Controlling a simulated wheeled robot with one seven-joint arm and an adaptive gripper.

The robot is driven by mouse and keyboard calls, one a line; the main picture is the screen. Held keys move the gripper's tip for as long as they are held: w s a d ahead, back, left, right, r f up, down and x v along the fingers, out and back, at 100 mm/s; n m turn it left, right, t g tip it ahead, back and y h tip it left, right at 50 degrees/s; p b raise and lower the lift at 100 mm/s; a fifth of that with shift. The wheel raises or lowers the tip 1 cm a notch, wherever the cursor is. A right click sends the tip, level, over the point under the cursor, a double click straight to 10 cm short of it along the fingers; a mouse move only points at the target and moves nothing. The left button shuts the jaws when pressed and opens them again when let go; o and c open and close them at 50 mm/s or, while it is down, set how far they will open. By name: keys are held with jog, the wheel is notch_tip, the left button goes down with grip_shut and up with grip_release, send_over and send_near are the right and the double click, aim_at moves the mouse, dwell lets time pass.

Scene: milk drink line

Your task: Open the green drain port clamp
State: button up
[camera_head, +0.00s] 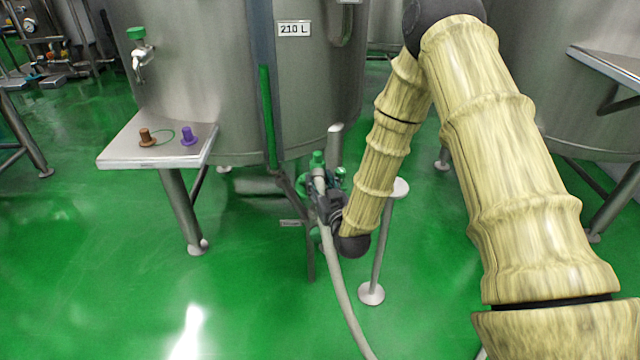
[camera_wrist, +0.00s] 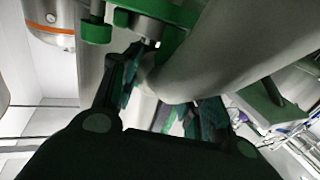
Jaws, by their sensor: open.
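The green drain port clamp (camera_head: 303,185) sits low at the front of the tank, partly hidden by my gripper and a pale hose. In the wrist view a green band (camera_wrist: 180,12) with a green knob (camera_wrist: 97,31) shows at the top, around metal fittings. My gripper (camera_head: 325,200) is close against this drain fitting. In the wrist view my gripper (camera_wrist: 168,88) is open, with its dark fingers just below the green parts. A thick grey pipe or hose crosses in front of the right finger. Whether a finger touches the clamp cannot be told.
The steel tank (camera_head: 210,70) stands behind, with a green-handled tap (camera_head: 139,52). The pale hose (camera_head: 341,290) runs down to the floor. A round-footed stand (camera_head: 379,250) is beside my gripper.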

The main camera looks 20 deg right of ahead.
jog(key=shift+w, duration=0.15)
grip_shut()
